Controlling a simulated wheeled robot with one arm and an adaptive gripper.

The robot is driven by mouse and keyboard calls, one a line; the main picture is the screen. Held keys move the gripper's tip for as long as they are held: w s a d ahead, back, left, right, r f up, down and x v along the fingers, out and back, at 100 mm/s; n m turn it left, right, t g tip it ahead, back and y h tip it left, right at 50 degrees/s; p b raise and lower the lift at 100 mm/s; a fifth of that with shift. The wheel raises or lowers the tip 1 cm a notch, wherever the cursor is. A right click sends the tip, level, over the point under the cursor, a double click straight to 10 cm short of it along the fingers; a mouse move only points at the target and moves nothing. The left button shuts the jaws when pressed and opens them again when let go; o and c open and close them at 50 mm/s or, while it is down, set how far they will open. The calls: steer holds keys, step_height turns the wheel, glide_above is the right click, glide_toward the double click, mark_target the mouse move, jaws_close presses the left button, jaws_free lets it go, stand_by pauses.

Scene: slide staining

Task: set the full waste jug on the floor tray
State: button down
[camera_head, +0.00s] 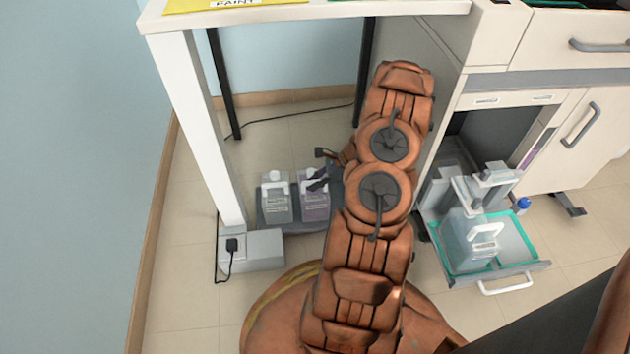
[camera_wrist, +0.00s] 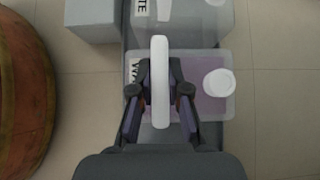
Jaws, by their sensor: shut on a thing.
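The waste jug (camera_head: 315,201) is clear, with purple liquid, a white cap and a white handle. In the head view it is upright at the dark floor tray (camera_head: 270,225), beside another jug. Its base appears to be on the tray, but I cannot tell whether it bears fully on it. In the wrist view my gripper (camera_wrist: 160,91) is shut on the handle of the purple jug (camera_wrist: 205,105), one finger on each side. In the head view my gripper (camera_head: 319,180) is at the jug's top right, and my arm hides the tray's right end.
A second jug (camera_head: 277,204), clear and greyish, stands on the tray's left. A grey box (camera_head: 262,250) with a plug is in front of the tray. The white table leg (camera_head: 205,135) rises at left. An open drawer (camera_head: 515,270) holds more jugs at right.

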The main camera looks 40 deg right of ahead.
steer(key=c, duration=1.1)
jaws_free()
steer(key=shift+c, duration=0.2)
steer(key=p+v, duration=0.3)
steer(key=v, duration=0.4)
steer(key=shift+s+r, duration=0.15)
steer(key=shift+s, duration=0.05)
